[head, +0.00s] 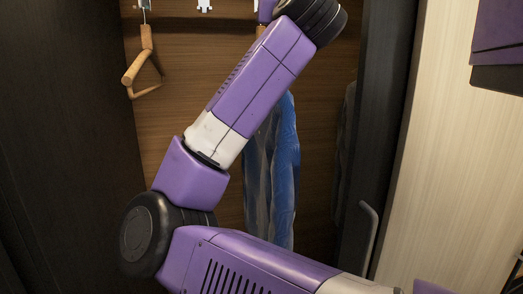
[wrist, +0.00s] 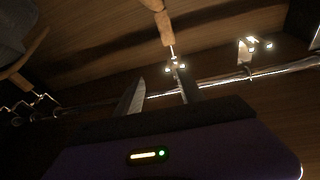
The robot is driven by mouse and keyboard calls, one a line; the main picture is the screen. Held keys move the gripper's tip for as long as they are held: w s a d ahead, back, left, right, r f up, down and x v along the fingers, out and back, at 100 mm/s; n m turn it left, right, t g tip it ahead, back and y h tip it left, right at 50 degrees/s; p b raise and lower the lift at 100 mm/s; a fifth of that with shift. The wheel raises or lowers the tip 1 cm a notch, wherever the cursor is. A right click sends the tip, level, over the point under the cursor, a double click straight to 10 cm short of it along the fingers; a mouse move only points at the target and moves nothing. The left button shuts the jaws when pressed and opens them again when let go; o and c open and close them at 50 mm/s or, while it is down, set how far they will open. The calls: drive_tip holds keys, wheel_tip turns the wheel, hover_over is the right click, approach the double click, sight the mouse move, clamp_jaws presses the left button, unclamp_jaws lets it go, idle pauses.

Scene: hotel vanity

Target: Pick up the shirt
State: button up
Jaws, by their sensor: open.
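The shirt (head: 285,165), blue with a greyish part, hangs in the wardrobe behind my arm in the head view. My arm hides its top and its hanger. My gripper shows in the wrist view (wrist: 160,90) with its two fingers apart and nothing clearly between them. A wooden hanger (wrist: 160,20) with a metal hook is just beyond the fingertips, near the right finger. In the head view the gripper is out of frame.
An empty wooden hanger (head: 143,65) hangs at the left of the wardrobe. A metal rail (wrist: 215,83) with hooks crosses the wrist view close to the fingers. The dark left side panel (head: 65,140) and the door handle (head: 369,235) at right bound the opening.

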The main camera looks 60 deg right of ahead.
drive_tip(key=f+n+y, duration=0.1)
drive_tip(key=w+f+n+y, duration=0.1)
drive_tip(key=y, duration=0.1)
drive_tip(key=shift+w+a+f, duration=0.1)
drive_tip(key=shift+w+f, duration=0.1)
drive_tip(key=shift+f, duration=0.15)
drive_tip(key=shift+w+f+n+t+y, duration=0.1)
drive_tip(key=shift+w+n+t+y, duration=0.1)
drive_tip(key=shift+n+t+y, duration=0.15)
drive_tip(key=p+x, duration=0.1)
drive_tip(key=x, duration=0.2)
drive_tip(key=p+x, duration=0.2)
drive_tip(key=x, duration=0.2)
drive_tip(key=shift+w+f, duration=0.25)
drive_tip(key=shift+w, duration=0.05)
drive_tip(key=shift+c, duration=0.4)
clamp_jaws()
